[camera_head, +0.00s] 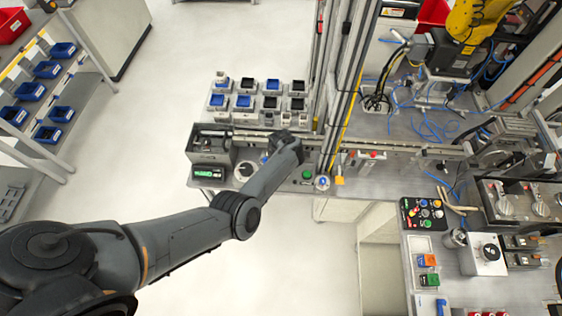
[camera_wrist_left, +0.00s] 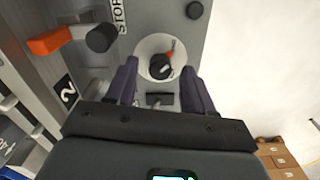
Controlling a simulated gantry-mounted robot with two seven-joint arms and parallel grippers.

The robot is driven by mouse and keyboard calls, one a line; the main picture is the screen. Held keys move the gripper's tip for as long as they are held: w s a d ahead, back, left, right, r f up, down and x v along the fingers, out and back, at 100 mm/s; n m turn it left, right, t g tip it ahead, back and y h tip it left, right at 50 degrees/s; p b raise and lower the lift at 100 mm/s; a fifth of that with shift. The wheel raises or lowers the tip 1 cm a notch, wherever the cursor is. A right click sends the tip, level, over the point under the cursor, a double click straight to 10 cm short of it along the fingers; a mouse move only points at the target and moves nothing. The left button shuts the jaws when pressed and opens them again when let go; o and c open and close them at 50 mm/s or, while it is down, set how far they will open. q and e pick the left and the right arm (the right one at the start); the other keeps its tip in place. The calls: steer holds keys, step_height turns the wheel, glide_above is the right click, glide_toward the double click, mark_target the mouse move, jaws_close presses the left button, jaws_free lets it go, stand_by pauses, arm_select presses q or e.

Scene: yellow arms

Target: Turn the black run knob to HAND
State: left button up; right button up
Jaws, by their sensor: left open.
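The black run knob (camera_wrist_left: 161,66) shows in the left wrist view, on a round white plate (camera_wrist_left: 148,46) set in a grey panel. A red-orange pointer mark shows at its upper right edge. My left gripper (camera_wrist_left: 160,78) is open, with one dark finger on each side of the plate's lower part. The knob lies between and slightly beyond the fingertips; I cannot tell whether they touch it. In the head view my left arm (camera_head: 180,240) reaches from the lower left to the workbench, and its wrist hides the fingers. My right gripper is not in view.
Near the knob are an orange-handled part (camera_wrist_left: 50,40), a black cylinder (camera_wrist_left: 102,38), another black round part (camera_wrist_left: 194,10) and a STOP label (camera_wrist_left: 120,15). In the head view, a green button (camera_head: 307,174) and a tray of blue and black bins (camera_head: 243,101) lie nearby.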

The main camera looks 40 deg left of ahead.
arm_select(q)
step_height(320, 180, up, 10)
steer(key=p, duration=0.3)
stand_by(0.4)
steer(key=s+a+f+m+g+y, duration=0.15)
steer(key=s+f, duration=0.25)
steer(key=s, duration=0.5)
steer(key=s+a+f+m, duration=0.2)
steer(key=s+a+f, duration=0.15)
steer(key=s, duration=0.55)
steer(key=s+a+f+m+g+y, duration=0.15)
steer(key=s+f, duration=0.25)
steer(key=s, duration=0.5)
steer(key=d+r+m+t+h, duration=0.1)
steer(key=d+r+m+t, duration=0.2)
steer(key=d+r+m, duration=0.6)
steer(key=d+r+m+t+h, duration=0.2)
steer(key=d+r+m, duration=0.7)
steer(key=r, duration=0.6)
steer(key=shift+w+d+r+m+t+p, duration=0.35)
steer(key=shift+m+t, duration=0.45)
steer(key=shift+m, duration=0.3)
